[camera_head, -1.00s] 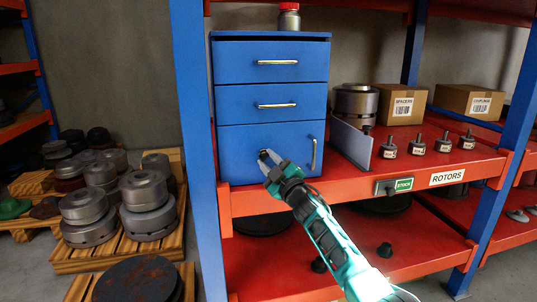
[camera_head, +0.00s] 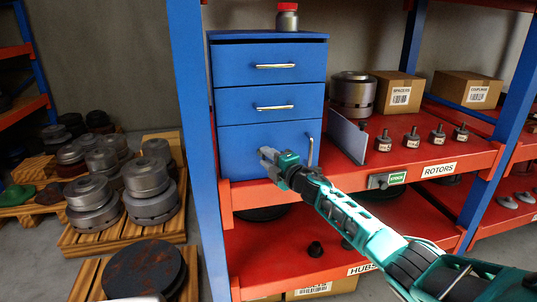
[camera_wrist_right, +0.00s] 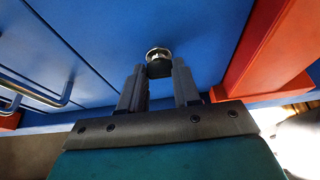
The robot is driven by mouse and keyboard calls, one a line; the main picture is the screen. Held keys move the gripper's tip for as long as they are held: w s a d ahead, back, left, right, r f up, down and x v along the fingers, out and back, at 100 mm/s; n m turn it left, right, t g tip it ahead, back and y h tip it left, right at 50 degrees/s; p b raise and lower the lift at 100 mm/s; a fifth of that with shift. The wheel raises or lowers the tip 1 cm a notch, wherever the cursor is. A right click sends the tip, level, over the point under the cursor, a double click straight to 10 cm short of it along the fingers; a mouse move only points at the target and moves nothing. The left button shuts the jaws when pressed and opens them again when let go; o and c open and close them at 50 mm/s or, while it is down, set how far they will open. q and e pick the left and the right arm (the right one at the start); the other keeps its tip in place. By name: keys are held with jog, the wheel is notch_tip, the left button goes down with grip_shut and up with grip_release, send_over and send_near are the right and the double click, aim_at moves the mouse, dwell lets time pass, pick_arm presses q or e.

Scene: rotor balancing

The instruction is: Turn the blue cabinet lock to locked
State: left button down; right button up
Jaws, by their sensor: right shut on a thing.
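The blue cabinet (camera_head: 240,138) stands on the red shelf, with two drawers above a door. In the right wrist view, the lock (camera_wrist_right: 158,55), a small round knob with a metallic ring and dark body, sits on the blue door face (camera_wrist_right: 110,30). My right gripper (camera_head: 268,154) is at the door front, and its fingers (camera_wrist_right: 159,75) are shut on the lock from either side. The gripper hides the lock in the head view. Which way the lock is turned is hard to tell. My left gripper is not in view.
The door's handle (camera_head: 310,150) is just right of my right gripper. A red-capped jar (camera_head: 287,18) stands on the cabinet. A grey plate (camera_head: 348,136) and several small hubs (camera_head: 411,140) are on the shelf to the right.

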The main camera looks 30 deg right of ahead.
dwell(0.6)
jog(key=o, duration=1.1)
jog(key=shift+c, duration=0.2)
jog(key=shift+s, duration=0.1)
jog(key=s+d+p, duration=0.1)
jog(key=s+p, duration=0.1)
jog(key=s, duration=1)
jog(key=shift+s+d, duration=0.3)
jog(key=shift+d, duration=0.1)
